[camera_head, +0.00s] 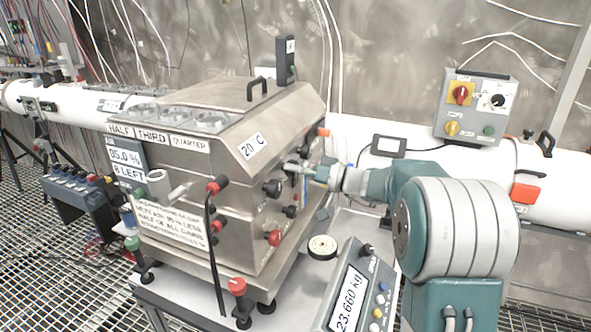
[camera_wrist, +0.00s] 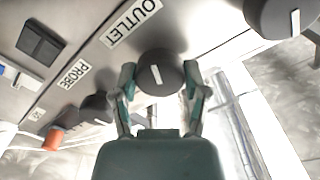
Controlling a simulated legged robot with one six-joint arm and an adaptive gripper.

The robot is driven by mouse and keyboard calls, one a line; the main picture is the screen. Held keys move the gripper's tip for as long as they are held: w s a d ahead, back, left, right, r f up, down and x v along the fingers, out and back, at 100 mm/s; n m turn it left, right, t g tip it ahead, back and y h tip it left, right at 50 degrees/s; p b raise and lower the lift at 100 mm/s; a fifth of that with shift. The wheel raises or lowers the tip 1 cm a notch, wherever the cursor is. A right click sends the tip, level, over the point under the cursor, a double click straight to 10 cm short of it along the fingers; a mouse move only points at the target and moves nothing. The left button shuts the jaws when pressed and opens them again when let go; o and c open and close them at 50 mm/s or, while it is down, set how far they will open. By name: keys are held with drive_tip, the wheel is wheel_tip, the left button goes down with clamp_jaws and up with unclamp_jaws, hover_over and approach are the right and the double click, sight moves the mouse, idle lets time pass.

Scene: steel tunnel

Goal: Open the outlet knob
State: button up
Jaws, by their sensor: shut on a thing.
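The outlet knob (camera_wrist: 160,74) is a dark round knob with a white pointer line, next to the OUTLET label (camera_wrist: 131,22) in the wrist view. My gripper (camera_wrist: 160,84) has one finger on each side of the knob and is shut on it. The white line on the knob runs nearly upright in the wrist view, with a slight tilt. In the head view my gripper (camera_head: 305,169) reaches the right side face of the steel machine (camera_head: 225,120). There the outlet knob is hidden behind the fingers.
Another dark knob (camera_wrist: 281,14) with a white line is at the upper right of the wrist view. A PROBE label (camera_wrist: 74,74) and an orange-tipped part (camera_wrist: 53,139) are at the left. Several knobs, including a black one (camera_head: 272,188), sit below my gripper. A scale (camera_head: 357,293) stands in front.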

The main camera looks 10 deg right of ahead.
drive_tip(key=shift+f+n, duration=0.4)
drive_tip(key=o, duration=1.1)
drive_tip(key=shift+a, duration=0.1)
drive_tip(key=shift+o, duration=0.2)
drive_tip(key=shift+r, duration=0.15)
drive_tip(key=v, duration=1.2)
drive_tip(key=shift+w, duration=0.15)
